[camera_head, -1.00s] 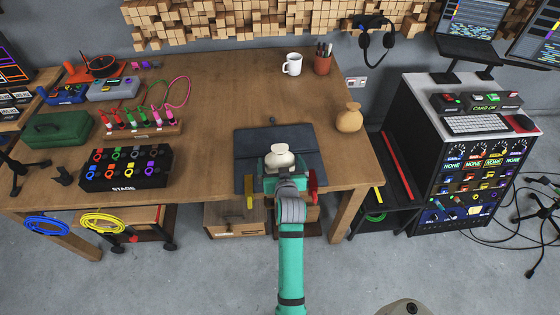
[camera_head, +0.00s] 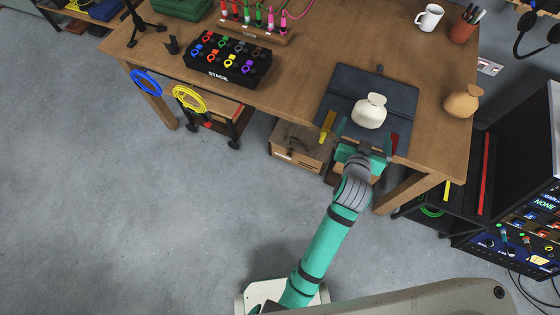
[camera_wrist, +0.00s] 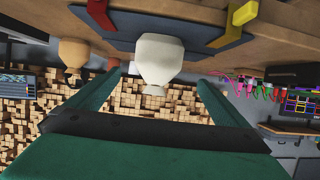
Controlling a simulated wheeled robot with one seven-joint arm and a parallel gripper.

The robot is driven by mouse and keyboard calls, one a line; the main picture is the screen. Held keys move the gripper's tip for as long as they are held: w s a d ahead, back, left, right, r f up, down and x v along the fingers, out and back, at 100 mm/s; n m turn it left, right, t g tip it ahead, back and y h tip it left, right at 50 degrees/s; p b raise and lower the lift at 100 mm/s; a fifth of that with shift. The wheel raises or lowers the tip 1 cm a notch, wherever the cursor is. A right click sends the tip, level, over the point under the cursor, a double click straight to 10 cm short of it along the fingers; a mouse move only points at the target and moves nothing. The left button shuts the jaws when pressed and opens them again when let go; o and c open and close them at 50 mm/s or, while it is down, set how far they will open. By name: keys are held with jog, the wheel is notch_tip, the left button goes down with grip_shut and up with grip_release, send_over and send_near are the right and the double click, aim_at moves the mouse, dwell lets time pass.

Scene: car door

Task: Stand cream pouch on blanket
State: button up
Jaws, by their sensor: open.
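The cream pouch (camera_head: 369,112) stands upright on the dark blanket (camera_head: 347,88), with its narrow neck up. The blanket lies near the front edge of the wooden table. My gripper (camera_head: 364,136) is open and empty at the front side of the pouch, its fingers apart and clear of it. In the wrist view the scene appears upside down. There the cream pouch (camera_wrist: 158,60) shows between the two spread fingers and beyond them, with its base against the blanket (camera_wrist: 120,28).
A tan pouch (camera_head: 463,101) stands right of the blanket. A white mug (camera_head: 429,17) and a pen pot (camera_head: 463,29) are behind. A black STAGE box (camera_head: 228,62) is at left. A yellow piece (camera_head: 328,124) sits at the blanket's front left. Floor in front is clear.

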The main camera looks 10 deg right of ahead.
jog(key=s+a+f+n+t+y, duration=0.1)
jog(key=s+a+f, duration=0.3)
jog(key=a, duration=0.5)
jog(key=s+a+f+n+t+y, duration=0.1)
jog(key=s+a+f+n, duration=0.1)
jog(key=s+a, duration=0.6)
jog(key=s+a+r+n+y, duration=0.1)
jog(key=s+a+r+y, duration=0.1)
jog(key=s+a, duration=0.5)
jog(key=s+a+r+n+t+y, duration=0.1)
jog(key=s+a+r+n+y, duration=0.1)
jog(key=s+a+r, duration=0.2)
jog(key=shift+s+a+t+y, duration=0.35)
jog(key=shift+s+a, duration=1.25)
jog(key=shift+s, duration=0.6)
